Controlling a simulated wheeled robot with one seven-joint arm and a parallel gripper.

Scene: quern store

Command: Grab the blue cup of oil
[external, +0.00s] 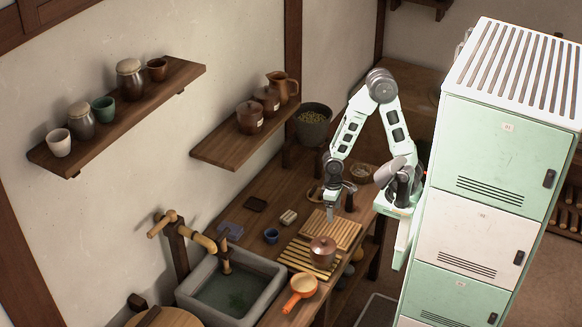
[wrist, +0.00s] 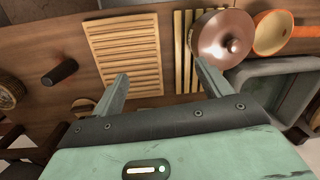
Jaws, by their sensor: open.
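The small blue cup (external: 271,236) stands upright on the wooden counter, left of the slatted boards and near the stone sink. Its contents are too small to make out. In the wrist view I cannot see the cup; the body of my gripper covers much of that picture. My gripper (external: 331,212) is in the air over the counter, to the right of the cup and apart from it. In the wrist view my gripper (wrist: 162,73) has its two fingers spread with nothing between them, over the slatted boards.
A brown lidded pot (external: 322,251) sits on a slatted rack (external: 297,258), with an orange pan (external: 301,289) in front. Another slatted board (external: 343,233) lies behind. A pale block (external: 288,217) is near the cup. The stone sink (external: 266,295) has a bamboo spout above it.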

